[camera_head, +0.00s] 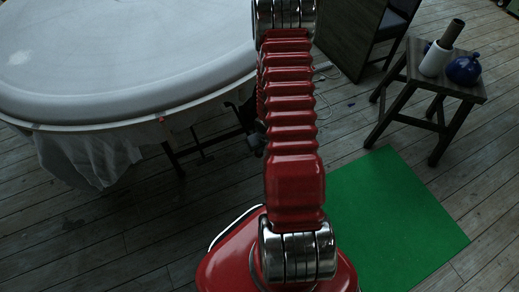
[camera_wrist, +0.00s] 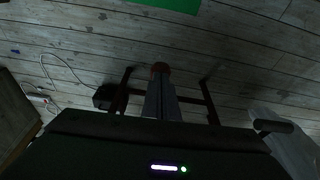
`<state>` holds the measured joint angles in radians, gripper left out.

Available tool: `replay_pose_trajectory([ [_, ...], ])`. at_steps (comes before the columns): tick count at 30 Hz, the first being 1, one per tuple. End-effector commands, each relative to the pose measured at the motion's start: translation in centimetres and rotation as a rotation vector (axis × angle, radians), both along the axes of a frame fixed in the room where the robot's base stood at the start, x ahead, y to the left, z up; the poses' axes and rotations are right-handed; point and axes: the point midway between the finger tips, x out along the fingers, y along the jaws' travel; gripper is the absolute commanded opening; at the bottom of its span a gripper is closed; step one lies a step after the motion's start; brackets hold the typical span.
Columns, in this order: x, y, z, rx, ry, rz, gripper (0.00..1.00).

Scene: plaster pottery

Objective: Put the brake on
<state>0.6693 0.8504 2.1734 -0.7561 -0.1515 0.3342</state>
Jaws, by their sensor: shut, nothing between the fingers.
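I cannot make out the brake for certain. A dark metal stand (camera_head: 203,157) with legs and a crossbar shows under the round table in the head view. A dark knob-like part (camera_head: 256,141) shows beside my red arm near the table's edge. In the wrist view, dark bars (camera_wrist: 209,103) of a frame lie beyond my gripper (camera_wrist: 161,72). The gripper's grey fingers are together and look empty. A dark rounded handle-like part (camera_wrist: 272,126) shows at the right, by pale cloth. My gripper is hidden behind my arm in the head view.
The large round white table (camera_head: 120,55) fills the left, with white cloth (camera_head: 75,158) hanging below. A green mat (camera_head: 390,220) lies on the plank floor at right. A wooden stool (camera_head: 455,88) holds a white cylinder and blue pot. A cable (camera_wrist: 55,75) lies on the floor.

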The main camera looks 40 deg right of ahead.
Motion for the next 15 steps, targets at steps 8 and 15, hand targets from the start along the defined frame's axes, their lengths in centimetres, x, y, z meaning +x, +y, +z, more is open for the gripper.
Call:
replay_pose_trajectory([
  [8, -0.1, 0.0, -2.3, 0.000, 0.002, 0.000, 0.00],
  [15, -0.4, 0.1, -2.0, 0.000, 0.001, -0.001, 0.00],
])
